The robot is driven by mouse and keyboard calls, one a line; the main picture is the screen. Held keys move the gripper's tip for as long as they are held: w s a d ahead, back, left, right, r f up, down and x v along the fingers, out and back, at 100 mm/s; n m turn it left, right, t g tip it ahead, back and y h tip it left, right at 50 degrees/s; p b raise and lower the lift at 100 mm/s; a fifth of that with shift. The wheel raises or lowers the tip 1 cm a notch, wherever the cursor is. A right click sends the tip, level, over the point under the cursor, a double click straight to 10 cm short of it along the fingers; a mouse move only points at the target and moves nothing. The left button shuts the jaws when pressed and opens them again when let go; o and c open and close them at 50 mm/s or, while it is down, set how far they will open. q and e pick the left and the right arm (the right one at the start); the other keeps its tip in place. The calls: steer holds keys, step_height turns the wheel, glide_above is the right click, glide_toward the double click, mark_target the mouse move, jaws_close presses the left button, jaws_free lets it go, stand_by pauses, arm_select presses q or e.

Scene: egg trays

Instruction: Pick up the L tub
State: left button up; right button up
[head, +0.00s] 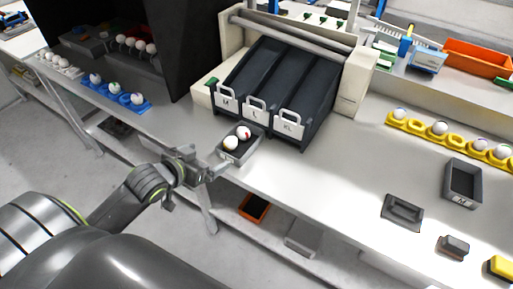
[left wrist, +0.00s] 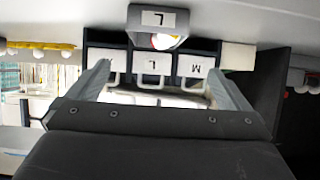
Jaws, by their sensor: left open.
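The L tub (head: 254,156) is a small grey open box with a white label at its front. It stands on the white table near its front edge, below the dark sorter lanes, with a few white eggs inside, one with a red mark. In the left wrist view, the L tub (left wrist: 134,22) is at the top centre, its L label facing me. My left gripper (head: 216,173) is open and empty, just in front and to the left of the tub, apart from it. Its two fingers (left wrist: 164,88) show spread in the wrist view. My right gripper is not in view.
The sorter (head: 322,88) has lanes labelled M, L and XL behind the tub. Another tub marked M (head: 451,178) and a dark grey tool (head: 402,211) lie on the right. Yellow egg trays (head: 418,128) and a blue tray (head: 112,95) flank the sorter. Table around the tub is clear.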

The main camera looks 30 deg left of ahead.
arm_select(q)
glide_toward(243, 137)
steer(key=w+f, duration=0.2)
steer(key=shift+w+d+f+p, duration=0.1)
steer(key=shift+w+f+p, duration=0.05)
steer(key=shift+f+p, duration=0.15)
steer(key=shift+w, duration=0.4)
steer(key=shift+r+p+x, duration=0.1)
steer(key=shift+p+x, duration=0.2)
steer(key=shift+x, duration=0.85)
steer(key=shift+r+p+x, duration=0.15)
steer(key=shift+p+x, duration=0.15)
steer(key=shift+x, duration=0.85)
steer(key=shift+c, duration=0.4)
steer(key=shift+w, duration=0.1)
steer(key=c, duration=0.7)
